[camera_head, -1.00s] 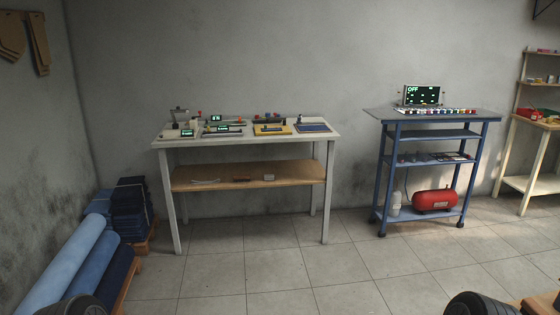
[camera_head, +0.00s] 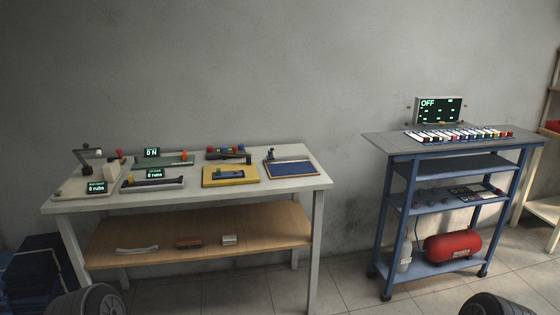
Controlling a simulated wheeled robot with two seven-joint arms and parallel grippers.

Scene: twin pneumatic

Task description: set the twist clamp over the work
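Several small stations stand on the white table (camera_head: 318,182). At its right end a blue pad (camera_head: 292,169) has a small dark upright device (camera_head: 270,155) at its back left corner; it may be the twist clamp, but it is too small to tell. A yellow board (camera_head: 230,182) with a blue-topped inset lies left of it. At the left end a dark jointed arm device (camera_head: 92,153) stands on a pale base. I cannot tell which piece is the work. Neither of my grippers is in view; only dark rounded parts of my arms show at the bottom corners.
A blue cart (camera_head: 410,178) on the right carries an "OFF" display (camera_head: 438,110), a row of coloured valves (camera_head: 460,135) and a red tank (camera_head: 452,246) below. The table's wooden lower shelf (camera_head: 265,220) holds a few small pieces. Tiled floor lies open between table and cart.

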